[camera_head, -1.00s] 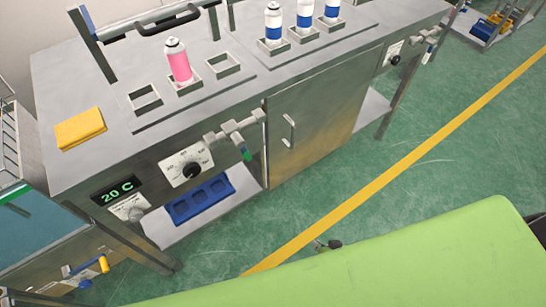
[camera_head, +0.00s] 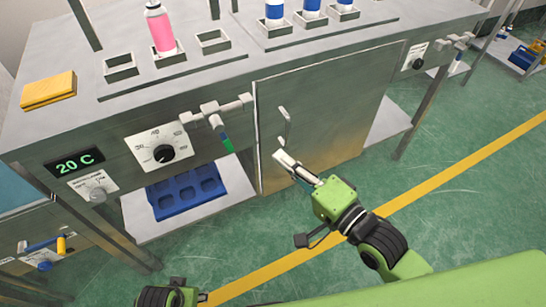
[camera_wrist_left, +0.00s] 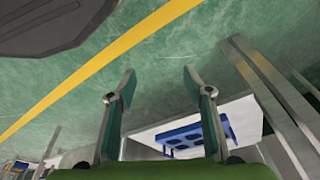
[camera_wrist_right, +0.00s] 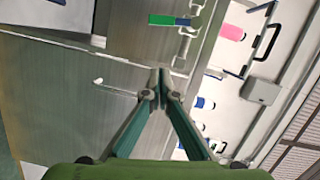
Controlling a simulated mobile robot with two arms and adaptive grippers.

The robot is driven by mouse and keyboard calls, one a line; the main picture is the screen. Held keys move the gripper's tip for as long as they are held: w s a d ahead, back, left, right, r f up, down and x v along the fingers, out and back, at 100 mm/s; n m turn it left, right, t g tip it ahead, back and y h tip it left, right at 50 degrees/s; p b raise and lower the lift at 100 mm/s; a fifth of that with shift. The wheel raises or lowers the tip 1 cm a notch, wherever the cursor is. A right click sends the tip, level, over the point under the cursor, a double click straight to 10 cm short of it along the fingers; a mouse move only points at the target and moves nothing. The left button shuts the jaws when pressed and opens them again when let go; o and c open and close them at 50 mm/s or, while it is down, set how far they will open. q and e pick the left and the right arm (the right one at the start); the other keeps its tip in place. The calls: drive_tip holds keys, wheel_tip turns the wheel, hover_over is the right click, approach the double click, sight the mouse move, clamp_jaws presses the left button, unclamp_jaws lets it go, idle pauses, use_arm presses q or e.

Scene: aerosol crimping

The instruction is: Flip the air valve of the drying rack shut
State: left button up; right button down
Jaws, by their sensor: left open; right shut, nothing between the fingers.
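A valve with a green-tipped lever (camera_head: 227,143) sits on a grey pipe fitting (camera_head: 215,113) on the front of the steel bench. The lever hangs down from the pipe. In the right wrist view the green lever (camera_wrist_right: 170,20) shows at the top. My right gripper (camera_head: 280,156) is shut and empty, in front of the cabinet door, to the right of the lever and apart from it. Its fingertips meet in the right wrist view (camera_wrist_right: 160,75). My left gripper (camera_wrist_left: 158,76) is open and empty, low over the floor; only its body shows at the bottom of the head view.
A door handle (camera_head: 284,125) is close to my right fingertips. A dial (camera_head: 163,152) and 20 C display (camera_head: 75,163) are left of the valve. A blue tray (camera_head: 187,194) lies on the shelf below. Another valve with a yellow-orange end (camera_head: 61,245) is at lower left.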

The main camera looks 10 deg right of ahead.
sight(223, 135)
use_arm(q)
drive_tip(key=shift+w+r+b, duration=0.15)
drive_tip(key=shift+r+b, duration=0.25)
drive_tip(key=shift+r, duration=1.05)
drive_tip(key=shift+w+r+b, duration=0.15)
drive_tip(key=shift+r+b, duration=0.2)
drive_tip(key=shift+r, duration=1.05)
use_arm(e)
drive_tip(key=w+a+f, duration=0.1)
drive_tip(key=w+a, duration=0.5)
drive_tip(key=a, duration=0.2)
drive_tip(key=shift+w+a+f, duration=0.15)
drive_tip(key=shift+w+a, duration=0.05)
drive_tip(key=shift+a, duration=0.05)
use_arm(q)
drive_tip(key=f, duration=0.2)
drive_tip(key=f+p, duration=0.1)
drive_tip(key=f, duration=0.2)
drive_tip(key=shift+s+f+p, duration=0.25)
drive_tip(key=shift+f+p, duration=0.05)
drive_tip(key=shift+f, duration=0.1)
use_arm(e)
drive_tip(key=shift+s+a+f+m, duration=0.2)
drive_tip(key=shift+a+m, duration=0.15)
drive_tip(key=shift+m, duration=0.25)
drive_tip(key=shift+s+a+f+m, duration=0.1)
drive_tip(key=shift+a+f+m, duration=0.15)
drive_tip(key=shift+m, duration=0.35)
drive_tip(key=shift+w+r, duration=0.1)
